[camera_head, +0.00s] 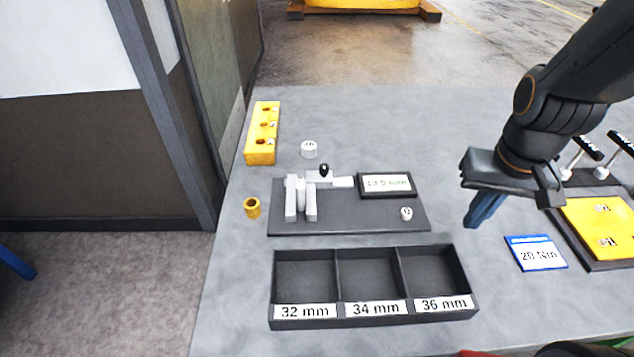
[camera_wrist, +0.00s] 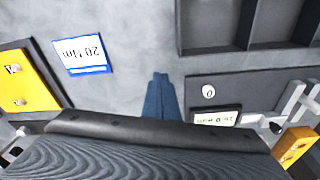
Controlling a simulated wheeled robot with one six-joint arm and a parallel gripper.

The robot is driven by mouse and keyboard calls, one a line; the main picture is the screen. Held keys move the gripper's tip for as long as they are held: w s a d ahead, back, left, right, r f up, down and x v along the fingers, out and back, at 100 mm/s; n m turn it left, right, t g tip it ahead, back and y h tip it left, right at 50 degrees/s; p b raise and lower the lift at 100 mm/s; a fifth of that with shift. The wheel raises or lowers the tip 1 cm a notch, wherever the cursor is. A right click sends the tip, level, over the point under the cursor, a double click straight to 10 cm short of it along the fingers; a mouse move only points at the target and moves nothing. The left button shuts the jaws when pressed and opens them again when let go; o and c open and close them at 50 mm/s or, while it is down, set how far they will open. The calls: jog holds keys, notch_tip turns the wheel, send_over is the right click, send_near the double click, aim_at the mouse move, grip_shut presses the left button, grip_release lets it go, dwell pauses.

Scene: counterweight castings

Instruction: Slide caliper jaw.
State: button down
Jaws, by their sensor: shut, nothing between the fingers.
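The caliper (camera_head: 302,202) is a light grey tool with two upright jaws, lying on a dark base plate (camera_head: 345,222) in the head view. A black knob (camera_head: 324,170) stands on its slide. Between the jaws there is at most a narrow gap, and I see no part held there. A display (camera_head: 386,184) sits to the right; its digits are hard to read. My gripper (camera_head: 472,224) is shut and empty, to the right of the base plate and apart from the caliper. In the wrist view its blue fingers (camera_wrist: 160,92) are together, and the caliper (camera_wrist: 298,108) shows partly at the right edge.
A tray (camera_head: 372,317) with empty 32, 34 and 36 mm compartments stands in front. A yellow block (camera_head: 262,135), a brass bushing (camera_head: 252,208) and a white marked piece (camera_head: 309,149) are at left. A 20 Nm card (camera_head: 536,254) and yellow plate (camera_head: 602,228) are right.

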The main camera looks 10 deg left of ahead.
jog(key=c, duration=2.1)
grip_release()
jog(key=shift+w+a, duration=0.15)
jog(key=o, duration=0.4)
jog(key=w+a+r+n, duration=0.1)
jog(key=w+a+n, duration=0.1)
jog(key=a, duration=0.2)
jog(key=w+a+r+n, duration=0.1)
jog(key=w+a, duration=0.2)
jog(key=a, duration=0.1)
jog(key=w+a+r+n+b, duration=0.1)
jog(key=w+a+n, duration=0.1)
jog(key=w+a, duration=0.1)
jog(key=shift+a+n+g, duration=0.3)
jog(key=shift+a, duration=0.35)
jog(key=shift+o, duration=0.2)
jog(key=n, duration=0.6)
send_near(324, 166)
jog(key=shift+w+d+f+g+b, duration=0.35)
jog(key=shift+w+g+b, duration=0.05)
jog(key=shift+w+b, duration=0.05)
jog(key=shift+a, duration=0.35)
jog(key=shift+f+p, duration=0.9)
jog(key=shift+f, duration=2.9)
grip_shut()
